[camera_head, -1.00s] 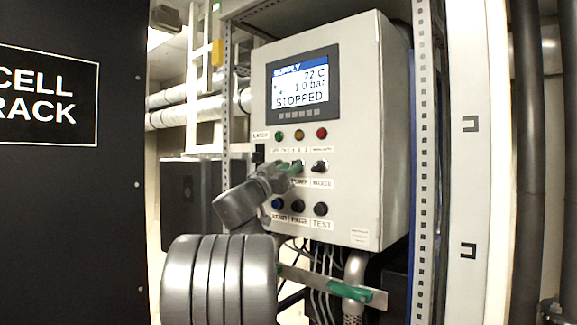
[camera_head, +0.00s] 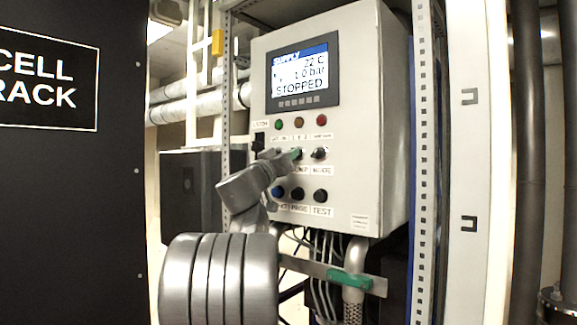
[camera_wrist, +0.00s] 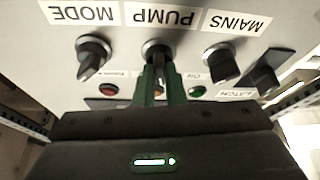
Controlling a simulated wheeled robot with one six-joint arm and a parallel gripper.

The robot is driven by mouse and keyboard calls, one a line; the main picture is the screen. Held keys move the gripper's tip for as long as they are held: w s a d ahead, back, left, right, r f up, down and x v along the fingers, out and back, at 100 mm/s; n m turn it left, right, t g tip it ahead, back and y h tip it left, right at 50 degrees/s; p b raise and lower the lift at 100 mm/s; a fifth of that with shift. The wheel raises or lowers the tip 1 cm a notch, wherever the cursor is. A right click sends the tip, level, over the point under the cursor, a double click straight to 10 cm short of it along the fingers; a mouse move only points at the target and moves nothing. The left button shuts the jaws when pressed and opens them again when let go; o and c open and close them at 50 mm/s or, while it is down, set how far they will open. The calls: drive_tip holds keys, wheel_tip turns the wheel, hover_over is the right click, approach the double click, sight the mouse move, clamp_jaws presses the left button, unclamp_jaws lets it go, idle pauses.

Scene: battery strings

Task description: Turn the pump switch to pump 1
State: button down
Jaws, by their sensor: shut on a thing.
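The pump switch (camera_wrist: 158,54) is a black rotary knob on a silver collar, under the PUMP label in the wrist view, which shows the panel upside down. My gripper (camera_wrist: 161,84) has its green fingers shut on the knob's handle, one on each side. The handle looks roughly upright; its exact setting is hard to tell. In the head view my gripper (camera_head: 296,154) is against the panel and hides most of this knob. The display (camera_head: 300,76) reads SUPPLY, 22 C, 1.0 bar and STOPPED.
The MODE knob (camera_wrist: 93,54) and MAINS knob (camera_wrist: 221,62) flank the pump switch closely. A black latch (camera_wrist: 264,78) is beyond MAINS. Indicator lamps sit above the knob row and push buttons below it.

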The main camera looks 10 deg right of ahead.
drive_tip(key=shift+s+d+r+n+t+y+b, duration=0.1)
drive_tip(key=shift+n+t+y+b, duration=0.45)
drive_tip(key=shift+n, duration=1.05)
drive_tip(key=shift+a+f+n+t+y+b, duration=0.1)
drive_tip(key=shift+n+t+y, duration=0.1)
drive_tip(key=shift+n+y, duration=1.05)
drive_tip(key=shift+s+d+r+n+t+y+b, duration=0.1)
drive_tip(key=shift+n+t+y+b, duration=0.25)
drive_tip(key=shift+n, duration=1.6)
drive_tip(key=c, duration=1.5)
unclamp_jaws()
drive_tip(key=shift+w, duration=0.1)
drive_tip(key=b+v, duration=0.6)
drive_tip(key=v, duration=0.8)
